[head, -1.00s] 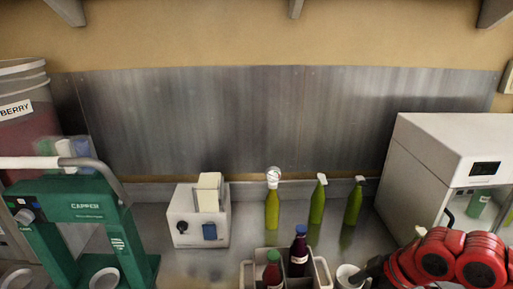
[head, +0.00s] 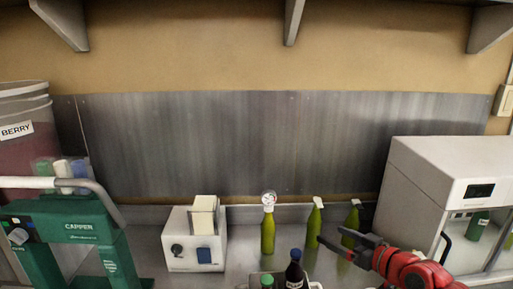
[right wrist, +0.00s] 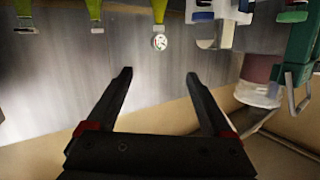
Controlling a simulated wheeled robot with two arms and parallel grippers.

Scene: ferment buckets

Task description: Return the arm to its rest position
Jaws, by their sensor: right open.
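My right arm comes in from the lower right of the head view. Its black gripper (head: 331,236) is raised in front of the rightmost green bottle (head: 351,226) and partly covers it. The right wrist view shows the same gripper (right wrist: 158,76) with its two fingers spread and nothing between them. My left arm and gripper are not in view.
Two more green bottles (head: 268,236) (head: 313,230) stand on the steel counter. A white boxy device (head: 180,250) and a green capper (head: 85,232) stand left. A white cabinet (head: 440,165) stands right. A dark bottle (head: 295,272) in a carrier shows at the bottom edge.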

